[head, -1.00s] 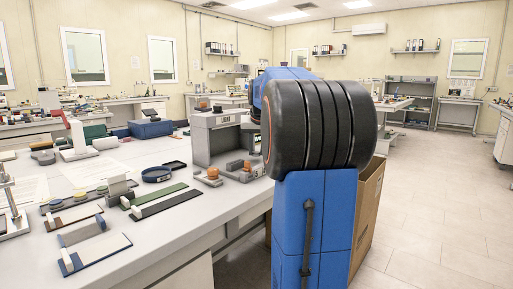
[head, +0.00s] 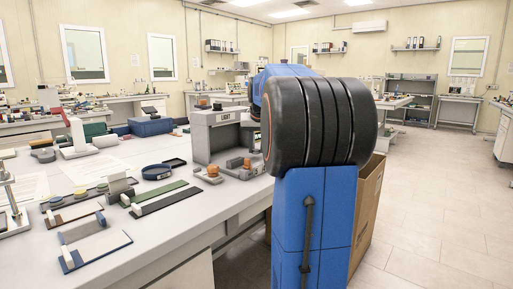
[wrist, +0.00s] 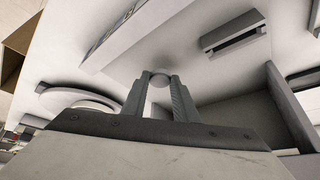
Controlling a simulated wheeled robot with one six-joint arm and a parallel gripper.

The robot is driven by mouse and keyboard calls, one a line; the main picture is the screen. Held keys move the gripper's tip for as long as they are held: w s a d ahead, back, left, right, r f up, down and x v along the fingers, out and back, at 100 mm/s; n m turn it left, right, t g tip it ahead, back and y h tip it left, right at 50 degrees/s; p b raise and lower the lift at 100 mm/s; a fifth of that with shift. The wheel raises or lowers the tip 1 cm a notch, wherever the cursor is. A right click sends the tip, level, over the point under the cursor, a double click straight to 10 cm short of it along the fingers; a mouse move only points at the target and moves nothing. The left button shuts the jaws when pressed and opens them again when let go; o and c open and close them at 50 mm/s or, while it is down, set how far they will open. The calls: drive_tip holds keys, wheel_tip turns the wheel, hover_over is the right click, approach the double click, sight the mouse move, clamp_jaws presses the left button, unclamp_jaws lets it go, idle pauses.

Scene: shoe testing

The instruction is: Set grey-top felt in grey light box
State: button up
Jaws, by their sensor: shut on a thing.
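The grey light box (head: 201,146) stands on the white bench in the head view, left of my arm, with a dark open front and a small label on its upper front. In the wrist view my gripper (wrist: 159,80) is shut on a small pale grey round thing (wrist: 160,79), which looks like the grey-top felt. Only its rounded end shows between the fingertips. A dark grey panel (wrist: 287,108) and a shaded recess are right of the fingers; I cannot tell whether they belong to the light box. In the head view my gripper is hidden behind my arm.
A cardboard box (head: 368,200) stands on the floor by my arm. Open floor is at right.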

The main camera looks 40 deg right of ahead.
drive_tip(key=shift+f, duration=1.1)
idle(0.5)
drive_tip(key=o, duration=1.1)
drive_tip(key=shift+c, duration=0.2)
drive_tip(key=v, duration=1.7)
drive_tip(key=shift+a+r, duration=0.2)
drive_tip(key=shift+r, duration=0.05)
drive_tip(key=shift+s, duration=0.15)
